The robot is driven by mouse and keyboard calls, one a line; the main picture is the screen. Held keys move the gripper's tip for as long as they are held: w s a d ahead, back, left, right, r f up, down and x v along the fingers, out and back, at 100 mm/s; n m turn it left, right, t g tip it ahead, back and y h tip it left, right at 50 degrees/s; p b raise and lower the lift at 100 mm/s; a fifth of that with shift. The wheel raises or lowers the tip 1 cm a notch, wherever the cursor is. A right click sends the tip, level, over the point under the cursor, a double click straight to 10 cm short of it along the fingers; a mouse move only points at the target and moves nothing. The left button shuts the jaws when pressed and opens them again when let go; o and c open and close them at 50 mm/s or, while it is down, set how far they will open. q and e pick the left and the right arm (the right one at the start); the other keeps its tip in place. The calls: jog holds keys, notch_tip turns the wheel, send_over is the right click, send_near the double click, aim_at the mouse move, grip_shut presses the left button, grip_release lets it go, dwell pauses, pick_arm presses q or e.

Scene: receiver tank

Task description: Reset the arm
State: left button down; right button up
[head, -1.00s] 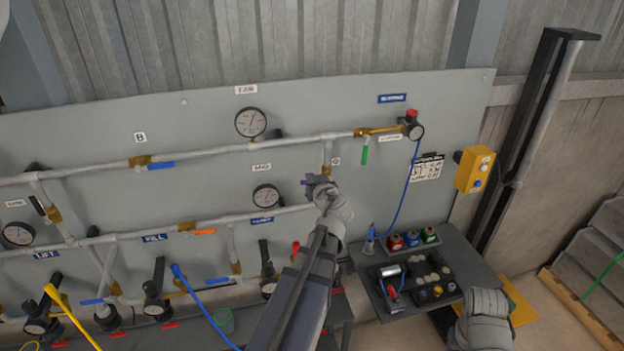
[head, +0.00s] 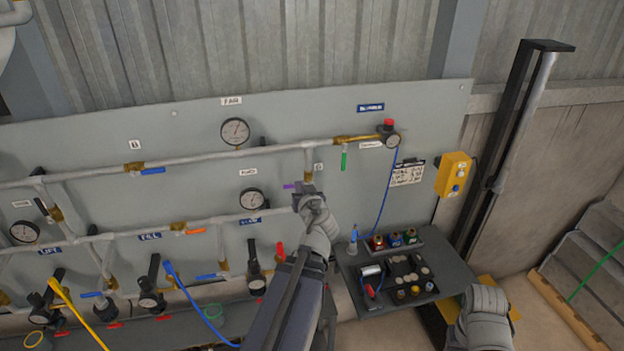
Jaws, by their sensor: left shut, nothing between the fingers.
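My left arm comes up from the bottom centre, and its gripper (head: 304,192) is shut and empty. It is in front of the grey panel (head: 400,105), close to a small purple handle (head: 291,186) on the pipework. I cannot tell whether the gripper touches that handle. Part of my right arm (head: 484,318) shows at the bottom right, beside the small dark table, with its fingers not visible.
The panel carries pipes, gauges (head: 235,131) and coloured valve handles such as a green one (head: 343,161). The dark table (head: 346,263) holds small items. A yellow button box (head: 453,174) hangs at right. Yellow (head: 76,312) and blue hoses (head: 200,306) hang at lower left.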

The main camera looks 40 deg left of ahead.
pick_arm(q)
jog(key=shift+a, duration=0.1)
jog(key=s+d+f+m+g+h+b, duration=0.1)
jog(key=d+f+m+g+h+b, duration=0.2)
jog(key=d+f, duration=0.75)
jog(key=s+d+f+m+g+h+b, duration=0.25)
jog(key=d+f+b, duration=0.35)
jog(key=d+f, duration=0.5)
jog(key=s+d+f+m+g+h+b, duration=0.2)
jog(key=s+d+f+m, duration=0.1)
jog(key=d, duration=0.7)
jog(key=s+d+f+m+g+h+b, duration=0.2)
jog(key=s+d+f+m+h, duration=0.1)
jog(key=s+d, duration=0.5)
notch_tip(320, 180, down, 3)
jog(key=shift+d+r+m, duration=0.2)
jog(key=shift+d+m, duration=0.35)
jog(key=shift+d, duration=0.3)
pick_arm(e)
notch_tip(320, 180, down, 14)
jog(key=shift+r, duration=0.25)
pick_arm(q)
jog(key=shift+g, duration=0.25)
pick_arm(e)
jog(key=shift+c, duration=0.3)
pick_arm(q)
jog(key=shift+a, duration=0.2)
pick_arm(e)
jog(key=shift+a, duration=0.15)
jog(key=shift+c, duration=0.2)
